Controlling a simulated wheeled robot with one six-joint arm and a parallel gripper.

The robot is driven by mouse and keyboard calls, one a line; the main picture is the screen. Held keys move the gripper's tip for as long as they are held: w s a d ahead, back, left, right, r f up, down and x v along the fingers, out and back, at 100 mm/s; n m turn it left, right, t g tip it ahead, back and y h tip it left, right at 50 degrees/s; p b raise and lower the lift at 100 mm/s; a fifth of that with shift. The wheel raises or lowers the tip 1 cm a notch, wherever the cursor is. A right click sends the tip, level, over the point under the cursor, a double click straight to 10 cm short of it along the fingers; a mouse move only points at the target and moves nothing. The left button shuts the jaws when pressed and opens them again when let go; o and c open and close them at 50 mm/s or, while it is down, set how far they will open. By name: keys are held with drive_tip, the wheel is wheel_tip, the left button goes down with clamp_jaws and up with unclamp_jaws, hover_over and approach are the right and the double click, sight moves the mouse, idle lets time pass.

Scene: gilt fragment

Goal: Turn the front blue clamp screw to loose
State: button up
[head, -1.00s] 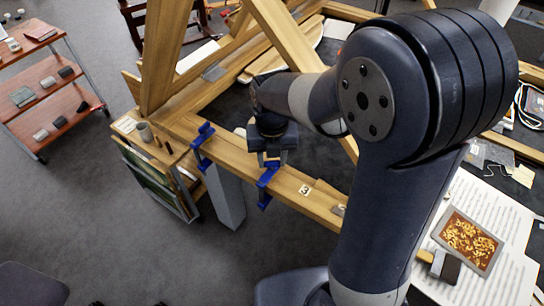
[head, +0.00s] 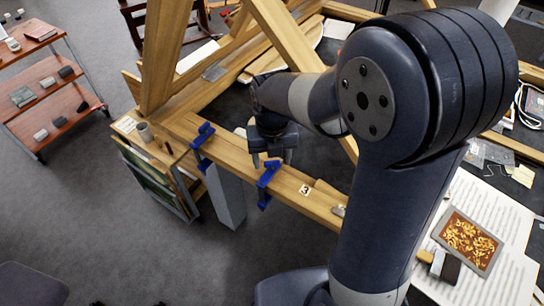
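Two blue clamps grip the edge of a long wooden beam (head: 232,154). One blue clamp (head: 203,140) is at the left, and the other blue clamp (head: 267,183) is nearer the picture's middle, beside a tag marked 3. My gripper (head: 272,164) points down over the beam, just above and behind the top of the nearer clamp. Its two fingers are spread, with nothing seen held between them. Whether a fingertip touches the clamp cannot be told. The clamp screws are too small to read as tight or loose.
A grey post (head: 225,196) stands under the beam between the clamps. Slanted timbers (head: 290,38) rise behind my arm. Papers and a framed gilt piece (head: 467,243) lie at the right.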

sight(272, 162)
drive_tip(key=shift+r, duration=0.1)
wheel_tip(272, 162, up, 7)
drive_tip(key=shift+r, duration=0.15)
idle(0.4)
